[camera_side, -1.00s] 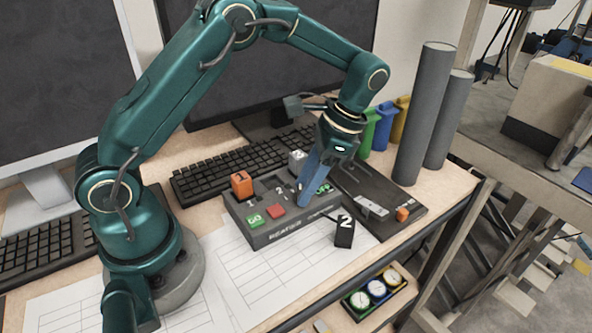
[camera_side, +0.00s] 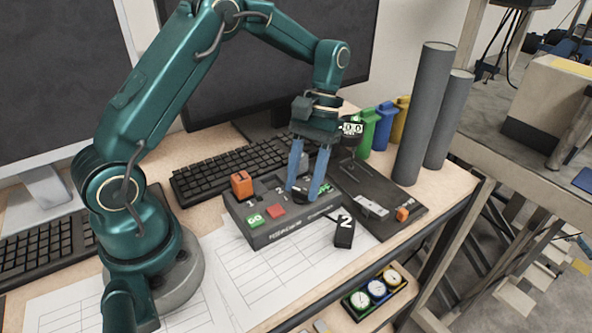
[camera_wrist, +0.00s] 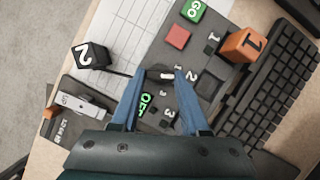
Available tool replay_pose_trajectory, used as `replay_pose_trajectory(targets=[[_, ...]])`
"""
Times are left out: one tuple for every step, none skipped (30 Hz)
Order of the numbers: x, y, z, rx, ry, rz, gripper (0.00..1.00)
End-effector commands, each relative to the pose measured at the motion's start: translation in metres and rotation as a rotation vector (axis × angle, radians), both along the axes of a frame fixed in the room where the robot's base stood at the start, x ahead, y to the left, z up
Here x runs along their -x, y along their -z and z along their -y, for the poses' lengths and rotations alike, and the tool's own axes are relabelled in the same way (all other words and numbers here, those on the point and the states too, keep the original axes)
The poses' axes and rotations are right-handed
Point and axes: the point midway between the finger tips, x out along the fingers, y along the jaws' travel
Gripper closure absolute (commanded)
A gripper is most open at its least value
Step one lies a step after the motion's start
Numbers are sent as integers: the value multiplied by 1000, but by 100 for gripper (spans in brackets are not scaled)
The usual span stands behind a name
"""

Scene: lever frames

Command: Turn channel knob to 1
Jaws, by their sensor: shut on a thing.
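The grey control box (camera_side: 262,240) sits on the desk with a green GO button (camera_side: 254,219) and a red button (camera_side: 276,211) on its top. My gripper (camera_side: 301,194) points down over the box, its two blue fingers shut on a dark channel knob (camera_side: 299,196). In the wrist view the knob (camera_wrist: 160,77) lies between the fingertips and shows a white mark on its right part. The numbers 1, 2 and 3 run in a row on the box beside it. The knob's exact pointing direction is hard to read. A green lit sign (camera_wrist: 147,103) is partly covered by a finger.
An orange block marked 1 (camera_side: 241,184) stands on the box. A black block marked 2 (camera_side: 344,233) stands at its front right. A dark tray (camera_side: 401,230) lies to the right, a keyboard (camera_side: 205,181) behind. Tall grey cylinders (camera_side: 424,115) stand at the right.

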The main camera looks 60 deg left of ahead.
Motion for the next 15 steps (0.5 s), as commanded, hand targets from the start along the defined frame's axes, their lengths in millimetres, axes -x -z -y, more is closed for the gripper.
replay_pose_trajectory(targets=[[-1, -1, -1, 0, -43, 6, 100], [0, -1, -1, 0, -68, 5, 100], [0, -1, -1, 0, -100, 3, 100], [0, -1, -1, 1, -123, 5, 100], [0, -1, -2, 0, -144, 6, 100], [0, -1, -2, 0, -171, 6, 100], [0, -1, -2, 0, -192, 6, 100], [0, -1, -2, 0, -210, 6, 100], [0, -1, -2, 0, -233, 6, 100], [0, -1, -3, 0, -249, 6, 100], [0, -1, -3, 0, -263, 6, 100], [1, -1, -3, 0, -281, 6, 100], [1, -1, -3, 0, -294, 6, 100], [1, -1, -3, 0, -306, 6, 100], [0, -1, -3, 0, -319, 7, 100]])
